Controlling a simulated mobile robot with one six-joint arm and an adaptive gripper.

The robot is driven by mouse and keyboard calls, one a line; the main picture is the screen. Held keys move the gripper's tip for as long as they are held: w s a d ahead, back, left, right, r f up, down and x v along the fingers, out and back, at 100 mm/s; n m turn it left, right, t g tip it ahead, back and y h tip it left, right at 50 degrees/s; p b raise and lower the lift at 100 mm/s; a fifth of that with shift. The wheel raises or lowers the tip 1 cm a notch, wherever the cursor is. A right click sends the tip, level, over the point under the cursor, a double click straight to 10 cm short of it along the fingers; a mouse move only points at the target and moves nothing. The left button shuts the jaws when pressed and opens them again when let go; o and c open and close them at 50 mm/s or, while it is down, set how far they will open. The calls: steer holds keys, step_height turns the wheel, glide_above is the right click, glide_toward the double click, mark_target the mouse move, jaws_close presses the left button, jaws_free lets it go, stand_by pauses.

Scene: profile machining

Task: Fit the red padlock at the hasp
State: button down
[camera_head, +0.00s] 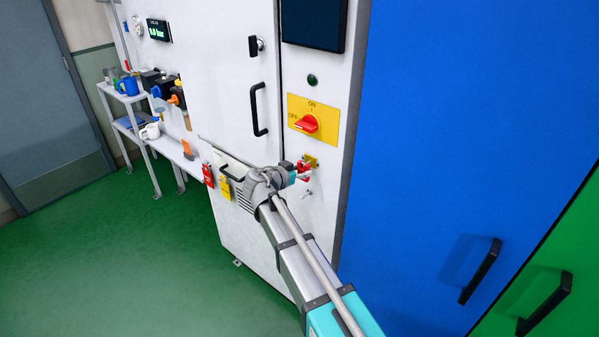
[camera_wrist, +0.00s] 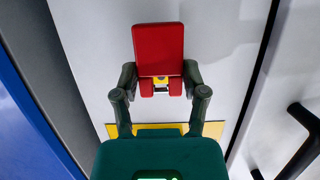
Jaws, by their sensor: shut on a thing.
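The red padlock (camera_wrist: 158,48) is in my gripper (camera_wrist: 160,76), whose two fingers close on it from both sides in the wrist view. In the head view the padlock (camera_head: 303,172) shows only as a small red patch by my gripper (camera_head: 298,176) at the cabinet front. The yellow hasp plate (camera_head: 312,160) is on the white panel, right by the padlock and below the rotary switch. In the wrist view part of the hasp (camera_wrist: 161,84) shows behind the padlock's lower end. Whether the shackle passes through the hasp is hidden.
The red switch knob (camera_head: 307,124) sits on a yellow plate above the hasp. A black door handle (camera_head: 258,109) is to its left. A red tag (camera_head: 208,175) and a yellow tag (camera_head: 225,187) hang left of my arm. The blue cabinet (camera_head: 450,120) stands right. Green floor is clear at left.

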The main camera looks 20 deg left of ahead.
steer(key=shift+w+d, duration=0.25)
steer(key=shift+w, duration=0.25)
steer(key=shift+w+d, duration=0.2)
steer(key=shift+w, duration=0.3)
stand_by(0.4)
steer(key=shift+c, duration=0.2)
jaws_free()
steer(key=shift+s, duration=0.1)
steer(key=s+a, duration=0.3)
steer(key=s, duration=0.4)
steer(key=shift+s, duration=0.2)
steer(key=shift+a, duration=0.1)
stand_by(0.7)
